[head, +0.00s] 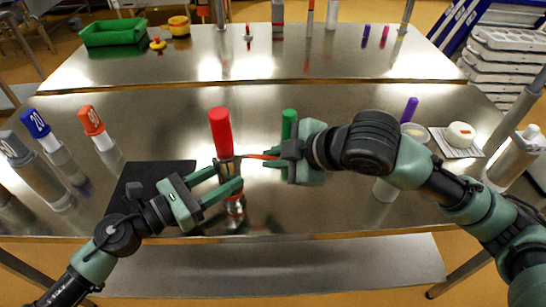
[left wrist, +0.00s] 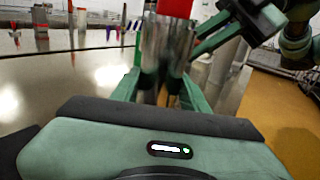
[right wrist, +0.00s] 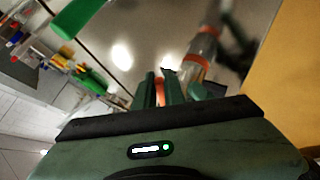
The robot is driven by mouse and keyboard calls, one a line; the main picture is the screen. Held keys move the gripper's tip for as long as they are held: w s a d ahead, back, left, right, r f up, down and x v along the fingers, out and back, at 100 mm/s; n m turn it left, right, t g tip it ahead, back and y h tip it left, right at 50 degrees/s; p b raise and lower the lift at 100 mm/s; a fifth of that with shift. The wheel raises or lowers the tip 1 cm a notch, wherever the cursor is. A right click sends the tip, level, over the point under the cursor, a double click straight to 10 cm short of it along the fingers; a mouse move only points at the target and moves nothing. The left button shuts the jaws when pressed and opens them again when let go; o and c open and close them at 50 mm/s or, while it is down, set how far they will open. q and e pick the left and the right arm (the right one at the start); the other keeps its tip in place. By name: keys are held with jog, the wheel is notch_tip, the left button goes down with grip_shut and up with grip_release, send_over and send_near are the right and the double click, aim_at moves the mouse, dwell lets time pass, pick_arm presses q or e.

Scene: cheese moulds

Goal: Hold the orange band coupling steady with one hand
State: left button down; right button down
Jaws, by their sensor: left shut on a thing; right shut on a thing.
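A cylinder with a red top (head: 220,132) and a shiny metal lower body stands upright near the front of the table. My left gripper (head: 228,184) is shut around its metal body, which also shows in the left wrist view (left wrist: 165,50). A thin orange strip (head: 262,157) runs from beside this cylinder to my right gripper (head: 272,157), which is shut on it. Orange shows between the right fingers in the right wrist view (right wrist: 160,90). A tube with orange bands (right wrist: 201,55) lies beyond them. I cannot tell which orange-marked part is the coupling.
A green cylinder (head: 289,122) is partly hidden by my right gripper. Cylinders with blue (head: 36,125) and orange (head: 91,121) tops stand left. A dark mat (head: 150,172) lies under my left arm. A white plate (head: 457,142) with a cheese-like piece sits right.

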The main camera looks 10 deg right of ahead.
jog(key=shift+s+a, duration=0.1)
jog(key=c, duration=1.8)
grip_release()
jog(key=shift+o, duration=0.2)
jog(key=shift+r, duration=0.1)
jog(key=v, duration=1.2)
pick_arm(q)
jog(key=c, duration=0.7)
grip_release()
jog(key=shift+o, duration=0.2)
